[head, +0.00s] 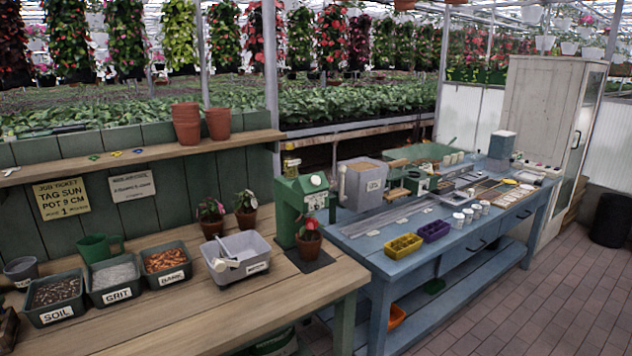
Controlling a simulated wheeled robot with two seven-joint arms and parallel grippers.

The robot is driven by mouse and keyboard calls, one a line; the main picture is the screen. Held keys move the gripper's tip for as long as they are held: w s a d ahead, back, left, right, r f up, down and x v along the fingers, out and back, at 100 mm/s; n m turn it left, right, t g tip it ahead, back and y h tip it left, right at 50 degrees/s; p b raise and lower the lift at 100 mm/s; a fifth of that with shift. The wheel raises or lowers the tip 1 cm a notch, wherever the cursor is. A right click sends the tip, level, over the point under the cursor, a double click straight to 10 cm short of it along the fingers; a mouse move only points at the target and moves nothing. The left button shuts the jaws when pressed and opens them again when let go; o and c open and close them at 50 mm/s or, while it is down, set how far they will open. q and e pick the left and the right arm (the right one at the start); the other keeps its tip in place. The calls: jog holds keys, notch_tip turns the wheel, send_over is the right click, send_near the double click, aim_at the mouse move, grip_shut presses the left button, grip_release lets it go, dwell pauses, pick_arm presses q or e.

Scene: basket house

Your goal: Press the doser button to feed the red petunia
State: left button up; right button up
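A green machine, which looks like the doser (286,215), stands at the right end of the wooden bench. A small pale round spot (316,181) shows on its upper front; I cannot tell if this is the button. A terracotta pot with a red-flowered plant (308,242), likely the red petunia, stands upright on a dark mat in front of the machine, below its head. Neither of my grippers is in view.
A grey tub (240,268) with a white scoop sits left of the machine. Soil (56,296), grit (114,279) and bark (166,263) bins stand further left. A blue table (385,260) with trays and cups adjoins at right. The bench front is clear.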

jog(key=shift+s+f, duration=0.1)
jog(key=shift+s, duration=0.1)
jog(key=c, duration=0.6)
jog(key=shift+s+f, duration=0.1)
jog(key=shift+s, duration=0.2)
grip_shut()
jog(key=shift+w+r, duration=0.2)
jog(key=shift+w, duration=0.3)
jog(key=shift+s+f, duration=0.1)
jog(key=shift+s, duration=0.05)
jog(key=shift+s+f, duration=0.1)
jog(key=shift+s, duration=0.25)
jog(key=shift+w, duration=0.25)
